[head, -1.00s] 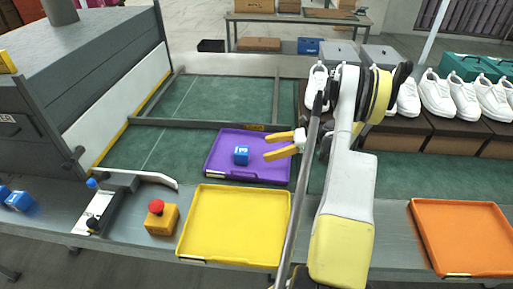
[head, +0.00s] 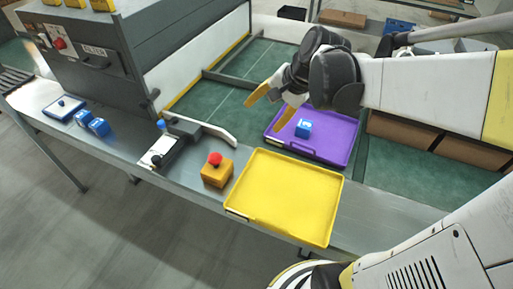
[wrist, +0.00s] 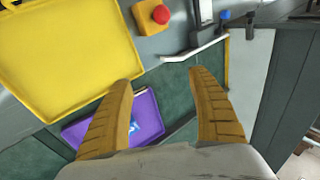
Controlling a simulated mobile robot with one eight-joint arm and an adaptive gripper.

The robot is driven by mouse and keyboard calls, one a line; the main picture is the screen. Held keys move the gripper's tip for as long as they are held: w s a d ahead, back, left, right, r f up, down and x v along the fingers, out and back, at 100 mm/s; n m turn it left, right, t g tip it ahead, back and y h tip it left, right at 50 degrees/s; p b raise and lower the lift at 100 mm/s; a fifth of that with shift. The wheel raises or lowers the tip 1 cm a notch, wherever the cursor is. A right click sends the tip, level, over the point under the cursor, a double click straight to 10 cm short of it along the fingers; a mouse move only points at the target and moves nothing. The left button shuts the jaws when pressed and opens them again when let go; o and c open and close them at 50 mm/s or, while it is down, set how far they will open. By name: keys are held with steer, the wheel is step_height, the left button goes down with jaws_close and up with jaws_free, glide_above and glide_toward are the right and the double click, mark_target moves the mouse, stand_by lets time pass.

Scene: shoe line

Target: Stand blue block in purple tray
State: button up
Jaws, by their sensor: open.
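The purple tray (head: 338,148) lies on the green surface behind the yellow tray. The blue block (head: 304,128), with a white mark on it, is inside the purple tray near its left side. My gripper (head: 265,115) is open and empty, its yellow fingers above and to the left of the tray. In the wrist view my gripper (wrist: 164,80) has its fingers wide apart. There the purple tray (wrist: 150,108) is partly behind the left finger, and that finger hides part of the blue block (wrist: 134,128).
The yellow tray (head: 285,195) is empty. Left of it stand a yellow box with a red button (head: 215,170) and a white-topped fixture (head: 158,150). A grey machine (head: 130,60) rises behind.

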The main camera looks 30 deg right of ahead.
steer(key=s+a+n+t+h, duration=0.1)
steer(key=s+a+n, duration=0.2)
steer(key=s+n, duration=0.2)
steer(key=s+a+n+t+h, duration=0.1)
steer(key=s+a+n, duration=0.3)
steer(key=s+n, duration=0.2)
steer(key=shift+s+a+r+h, duration=0.3)
steer(key=shift+s+r+h, duration=0.05)
steer(key=shift+s+h, duration=0.1)
stand_by(1.3)
